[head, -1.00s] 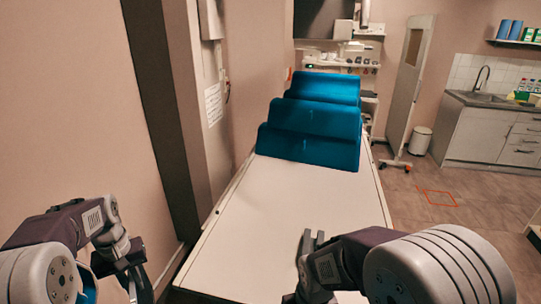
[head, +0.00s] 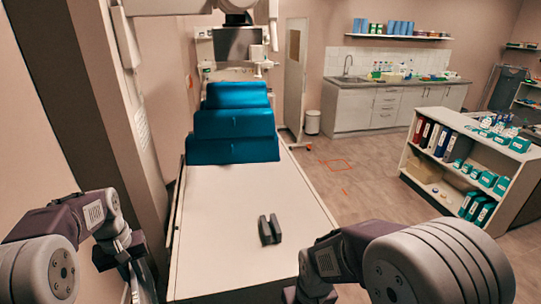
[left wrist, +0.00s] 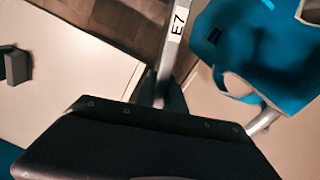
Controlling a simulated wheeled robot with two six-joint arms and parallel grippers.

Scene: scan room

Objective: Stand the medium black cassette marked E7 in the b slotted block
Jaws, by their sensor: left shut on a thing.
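My left gripper (head: 128,262) hangs at the lower left in the head view, beside the white table's left edge. In the left wrist view it (left wrist: 160,98) is shut on the cassette (left wrist: 168,58), a thin plate seen nearly edge-on with a white label reading E7. The cassette's lower part is hidden by the gripper. A dark grey slotted block (head: 270,230) with two upright walls stands on the table's near part; its marking is not legible. It also shows at the left edge of the left wrist view (left wrist: 17,66). My right arm's end is at the bottom centre; its fingers are not clearly visible.
The white table (head: 225,205) is clear around the block. Blue cushions (head: 233,150) lie at its far end. A wall runs along the left. A white shelf unit (head: 490,150) with binders and boxes stands at the right. A blue thing (left wrist: 250,45) shows in the left wrist view.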

